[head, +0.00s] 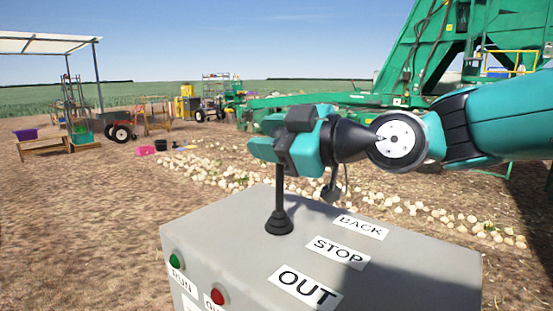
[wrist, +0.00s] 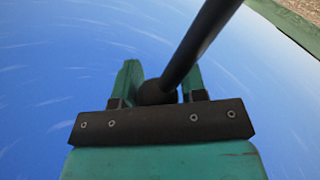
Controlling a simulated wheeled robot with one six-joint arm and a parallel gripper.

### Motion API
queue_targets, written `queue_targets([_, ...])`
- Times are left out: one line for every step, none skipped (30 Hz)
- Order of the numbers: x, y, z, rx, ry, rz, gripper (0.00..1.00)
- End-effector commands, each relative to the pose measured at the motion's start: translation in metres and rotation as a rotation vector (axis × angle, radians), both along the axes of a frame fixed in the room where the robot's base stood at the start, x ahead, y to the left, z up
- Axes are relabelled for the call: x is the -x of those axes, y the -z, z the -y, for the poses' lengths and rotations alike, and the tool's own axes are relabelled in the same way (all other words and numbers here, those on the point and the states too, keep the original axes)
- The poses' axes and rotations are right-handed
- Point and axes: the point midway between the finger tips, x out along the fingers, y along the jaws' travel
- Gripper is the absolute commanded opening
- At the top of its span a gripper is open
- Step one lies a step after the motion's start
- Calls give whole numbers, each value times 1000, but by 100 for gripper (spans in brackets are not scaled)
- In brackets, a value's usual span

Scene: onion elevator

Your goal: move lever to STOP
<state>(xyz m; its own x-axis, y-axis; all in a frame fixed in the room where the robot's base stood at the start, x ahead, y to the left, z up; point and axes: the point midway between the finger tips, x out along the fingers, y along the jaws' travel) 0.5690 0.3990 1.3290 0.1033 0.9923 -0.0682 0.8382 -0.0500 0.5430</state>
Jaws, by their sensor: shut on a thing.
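The lever (head: 281,187) is a black stick rising from a ribbed black boot on top of a grey control box (head: 235,240). It looks nearly upright; I cannot tell exactly which label it lines up with. White labels BACK (head: 361,227), STOP (head: 338,252) and OUT (head: 304,288) lie in a row to the right of the boot. My gripper (head: 279,151) is shut on the top of the lever, which it hides in the head view. In the wrist view, the dark knob sits between the fingers of my gripper (wrist: 157,92), with the shaft running up right.
A green button (head: 175,261) and a red button (head: 219,296) are on the box's front face. Pale onions (head: 205,170) lie strewn on the ground behind the box. A large green machine (head: 415,60) stands at the back right. Open ground lies to the left.

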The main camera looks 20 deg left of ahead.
Motion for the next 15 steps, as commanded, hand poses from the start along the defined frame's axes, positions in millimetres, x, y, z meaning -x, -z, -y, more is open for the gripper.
queue_targets([-1, 1, 1, 0, 6, 11, 0])
queue_targets([-1, 0, 1, 1, 6, 12, 0])
queue_targets([-1, -1, 1, 2, 7, 13, 0])
queue_targets([-1, -1, 1, 2, 7, 14, 0])
queue_targets([-1, -1, 1, 2, 7, 13, 0])
queue_targets([-1, -1, 1, 2, 7, 13, 0])
queue_targets([-1, -1, 1, 2, 7, 13, 0])
queue_targets([-1, -1, 1, 2, 7, 13, 0])
queue_targets([-1, -1, 1, 2, 7, 13, 0])
queue_targets([-1, -1, 1, 2, 7, 13, 0])
queue_targets([-1, -1, 1, 2, 7, 13, 43])
queue_targets([-1, -1, 1, 2, 7, 13, 52])
queue_targets([-1, -1, 1, 2, 7, 12, 59])
queue_targets([-1, -1, 1, 3, 6, 12, 61])
queue_targets([-1, -1, 1, 2, 5, 11, 61])
